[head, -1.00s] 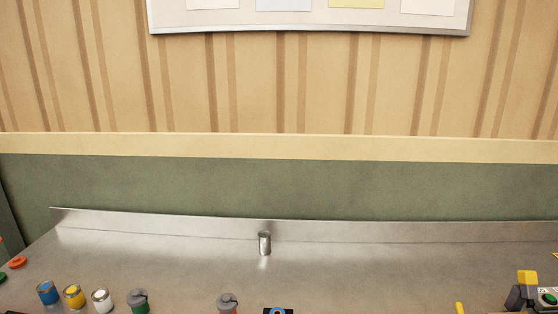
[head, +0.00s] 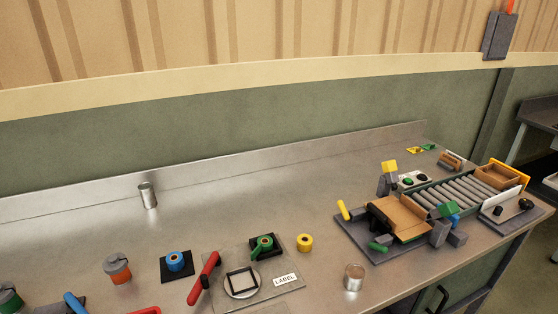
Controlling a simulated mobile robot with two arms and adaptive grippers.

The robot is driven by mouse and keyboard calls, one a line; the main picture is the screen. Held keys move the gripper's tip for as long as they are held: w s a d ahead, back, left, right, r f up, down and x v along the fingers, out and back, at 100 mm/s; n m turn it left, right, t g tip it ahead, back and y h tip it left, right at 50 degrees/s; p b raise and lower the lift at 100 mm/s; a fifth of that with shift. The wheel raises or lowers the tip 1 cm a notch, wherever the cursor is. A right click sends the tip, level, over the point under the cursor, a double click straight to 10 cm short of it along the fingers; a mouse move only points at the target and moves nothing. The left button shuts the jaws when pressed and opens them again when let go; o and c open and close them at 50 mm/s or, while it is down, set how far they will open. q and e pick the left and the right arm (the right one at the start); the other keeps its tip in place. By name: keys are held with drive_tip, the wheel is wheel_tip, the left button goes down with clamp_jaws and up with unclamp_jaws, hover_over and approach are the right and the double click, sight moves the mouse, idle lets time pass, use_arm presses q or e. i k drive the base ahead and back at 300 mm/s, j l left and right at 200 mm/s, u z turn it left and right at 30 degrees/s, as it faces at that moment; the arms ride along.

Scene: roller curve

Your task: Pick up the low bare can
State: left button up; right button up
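Two bare metal cans stand upright on the steel bench (head: 250,205) in the head view. One bare can (head: 353,278) is near the front edge, right of the label plate, and looks the squatter of the two. The other bare can (head: 147,195) stands farther back near the upstand and looks slimmer. Neither of my grippers is in view.
A plate with a red lever (head: 204,278) and a LABEL tag (head: 285,280) lies left of the front can. A roller conveyor (head: 460,195) occupies the right end. The back middle is clear.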

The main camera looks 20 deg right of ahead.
sight(355, 273)
drive_tip(key=z, duration=1.3)
drive_tip(key=i+l, duration=0.1)
drive_tip(key=l, duration=0.35)
drive_tip(key=i+l+u, duration=0.15)
drive_tip(key=l+u, duration=0.35)
drive_tip(key=l, duration=0.15)
drive_tip(key=l+u, duration=0.5)
drive_tip(key=l, duration=0.2)
drive_tip(key=i, duration=0.05)
